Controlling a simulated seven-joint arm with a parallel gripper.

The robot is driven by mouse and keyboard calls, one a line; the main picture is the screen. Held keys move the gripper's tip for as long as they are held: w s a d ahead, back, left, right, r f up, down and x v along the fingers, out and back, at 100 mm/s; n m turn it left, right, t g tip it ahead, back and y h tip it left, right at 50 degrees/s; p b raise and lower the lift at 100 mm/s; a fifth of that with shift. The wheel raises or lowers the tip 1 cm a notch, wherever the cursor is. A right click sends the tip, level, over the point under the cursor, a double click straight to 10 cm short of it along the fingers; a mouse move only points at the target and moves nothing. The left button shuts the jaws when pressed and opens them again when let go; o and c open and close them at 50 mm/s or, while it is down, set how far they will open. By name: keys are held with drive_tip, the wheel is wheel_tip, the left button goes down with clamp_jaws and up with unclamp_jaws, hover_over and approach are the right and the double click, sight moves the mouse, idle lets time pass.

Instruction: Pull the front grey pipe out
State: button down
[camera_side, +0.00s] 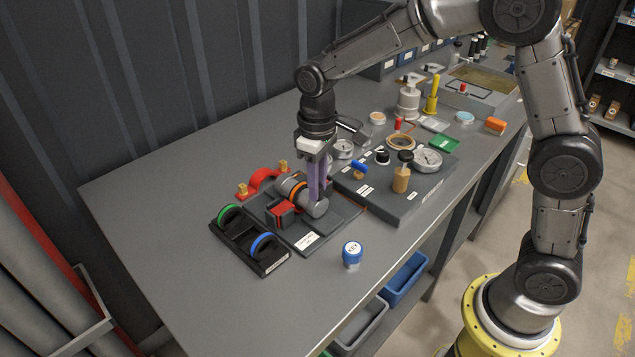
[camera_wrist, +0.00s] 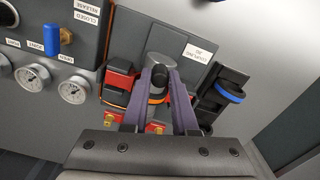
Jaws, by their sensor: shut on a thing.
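The front grey pipe (camera_side: 316,208) lies in the fixture at the middle of the table. Its near end also shows between my fingers in the wrist view (camera_wrist: 161,61). My gripper (camera_side: 317,196) points down with its purple fingers on either side of this pipe, shut on it; the fingertips also show in the wrist view (camera_wrist: 168,72). An orange ring (camera_side: 298,190) sits around the pipe line just behind my fingers. A second grey section (camera_side: 288,184) lies behind the ring. Any gap at the joint is hard to see.
Red clamps (camera_side: 281,214) flank the pipe. A black holder (camera_side: 243,255) with green and blue rings stands at left. A valve and gauge panel (camera_side: 385,213) stands close at right.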

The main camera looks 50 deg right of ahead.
idle(0.3)
drive_tip(key=shift+s, duration=2.15)
drive_tip(key=c, duration=0.7)
unclamp_jaws()
drive_tip(key=shift+w+r, duration=0.1)
drive_tip(key=shift+r, duration=6.85)
